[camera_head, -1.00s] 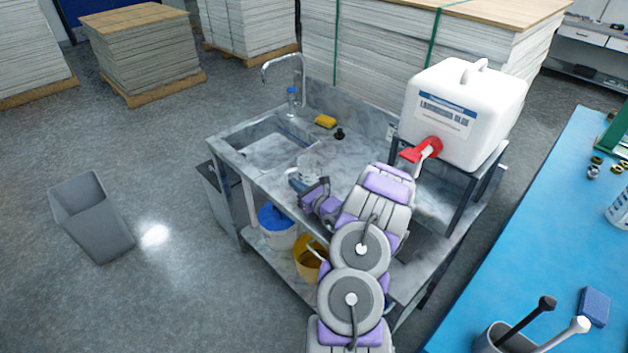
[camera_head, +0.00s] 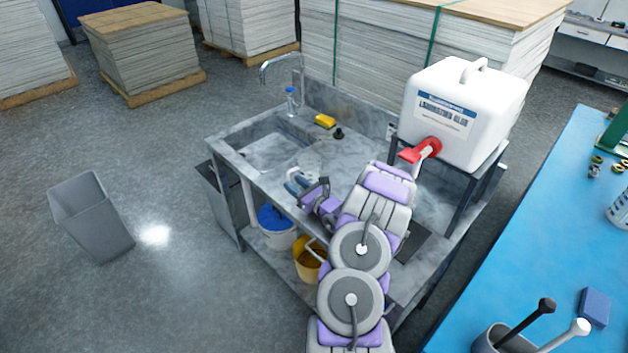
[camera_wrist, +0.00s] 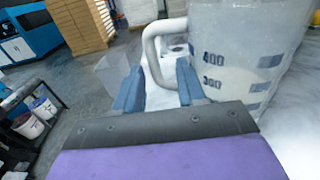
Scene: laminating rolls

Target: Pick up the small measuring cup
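A translucent measuring cup (camera_wrist: 245,50) with dark volume marks fills the right of the wrist view, close to the camera. Its pale looped handle (camera_wrist: 152,55) lies between the two blue fingers of my gripper (camera_wrist: 158,88). The fingers are apart, with a gap on both sides of the handle. In the head view my gripper (camera_head: 297,183) is low over the front edge of the metal sink table (camera_head: 355,160). The cup is hard to make out there against the grey top. I cannot tell its size against any other cup.
A white glue canister (camera_head: 465,112) with a red tap (camera_head: 420,150) stands on a rack right of my arm. A yellow sponge (camera_head: 325,121) and the faucet (camera_head: 282,68) are at the back. Blue (camera_head: 275,222) and yellow (camera_head: 308,262) buckets stand on the lower shelf.

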